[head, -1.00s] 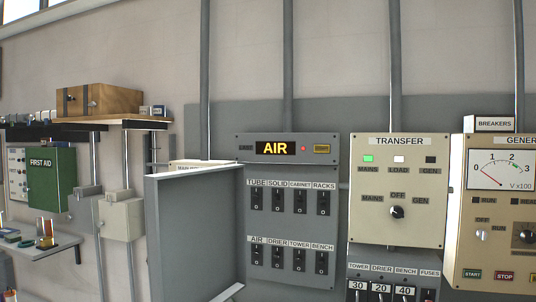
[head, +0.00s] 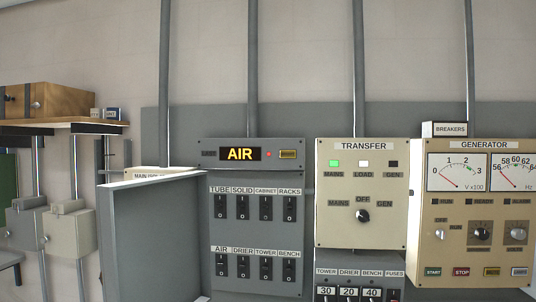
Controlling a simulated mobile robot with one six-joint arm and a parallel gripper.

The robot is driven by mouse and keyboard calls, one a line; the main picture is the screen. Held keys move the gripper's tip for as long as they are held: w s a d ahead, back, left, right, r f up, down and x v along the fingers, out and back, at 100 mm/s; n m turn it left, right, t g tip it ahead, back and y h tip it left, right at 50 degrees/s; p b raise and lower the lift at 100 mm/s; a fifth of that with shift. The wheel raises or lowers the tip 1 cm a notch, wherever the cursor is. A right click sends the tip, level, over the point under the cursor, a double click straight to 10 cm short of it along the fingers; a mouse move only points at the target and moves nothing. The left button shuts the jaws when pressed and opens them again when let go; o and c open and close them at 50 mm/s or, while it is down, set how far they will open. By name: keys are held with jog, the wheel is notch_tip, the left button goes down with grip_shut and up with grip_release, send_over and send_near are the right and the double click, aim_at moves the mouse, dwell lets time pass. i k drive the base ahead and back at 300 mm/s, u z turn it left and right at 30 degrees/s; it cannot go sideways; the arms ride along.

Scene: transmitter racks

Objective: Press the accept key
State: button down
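No key with a readable "accept" label shows in the head view. The display panel (head: 205,146) on the grey breaker cabinet reads AIR in yellow letters. At its right end sits a small red light (head: 269,154) and an amber-edged key (head: 288,155), whose lettering is too small to read. My gripper is not in view.
The grey cabinet door (head: 155,240) stands open, jutting toward me at the left of the switch rows. The transfer panel (head: 330,225) is right of the cabinet, its green MAINS lamp lit. A wooden box (head: 60,101) sits on a shelf at the far left.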

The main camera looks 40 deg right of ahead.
aim_at(283, 153)
jog(key=z, duration=1.1)
jog(key=k, duration=0.95)
jog(key=i, duration=0.7)
